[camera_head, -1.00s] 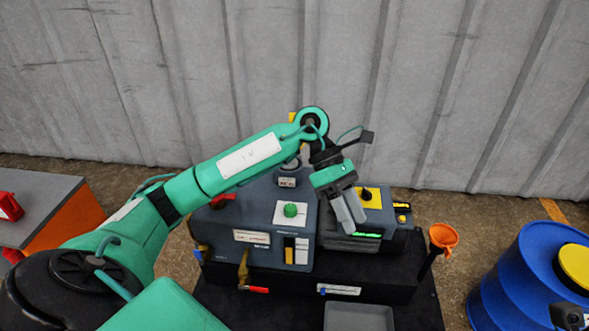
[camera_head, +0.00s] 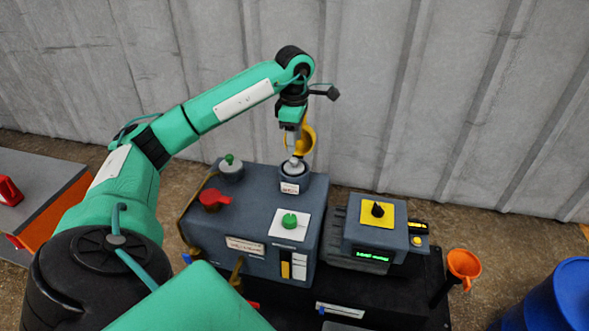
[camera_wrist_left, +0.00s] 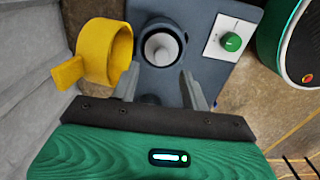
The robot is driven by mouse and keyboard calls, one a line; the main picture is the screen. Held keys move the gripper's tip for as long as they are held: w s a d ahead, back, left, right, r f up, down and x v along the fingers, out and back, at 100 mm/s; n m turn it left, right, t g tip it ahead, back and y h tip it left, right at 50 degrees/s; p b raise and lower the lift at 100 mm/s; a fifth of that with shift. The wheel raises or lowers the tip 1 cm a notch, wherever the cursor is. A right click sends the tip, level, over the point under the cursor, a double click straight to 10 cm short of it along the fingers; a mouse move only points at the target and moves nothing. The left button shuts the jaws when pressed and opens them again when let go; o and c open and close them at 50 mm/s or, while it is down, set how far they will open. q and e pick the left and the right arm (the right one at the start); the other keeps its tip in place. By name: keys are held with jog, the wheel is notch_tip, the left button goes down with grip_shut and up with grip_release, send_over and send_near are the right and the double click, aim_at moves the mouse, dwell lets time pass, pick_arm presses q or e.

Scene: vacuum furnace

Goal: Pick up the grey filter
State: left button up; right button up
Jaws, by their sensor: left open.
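The grey filter (camera_head: 293,166), pale and rounded on top, sits upright in a round dark port at the back of the blue-grey furnace housing (camera_head: 262,205). In the left wrist view the filter (camera_wrist_left: 160,46) shows from above inside its port, just beyond the fingertips. My left gripper (camera_head: 292,148) points down right above the filter. In the left wrist view its two fingers (camera_wrist_left: 160,82) are apart with nothing held between them. Whether a fingertip touches the port rim cannot be told. My right gripper does not show.
An open yellow ring clamp (camera_wrist_left: 105,52) stands close beside the port. A green knob (camera_head: 289,221), a red handle (camera_head: 214,198) and a grey cap with a green top (camera_head: 231,168) are on the housing. A control box (camera_head: 374,238) and an orange funnel (camera_head: 464,264) stand to the right.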

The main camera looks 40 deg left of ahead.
aim_at(294, 159)
pick_arm(q)
jog(key=shift+s+f+b, duration=0.15)
jog(key=shift+f+b, duration=1.75)
jog(key=shift+f, duration=1.1)
grip_shut()
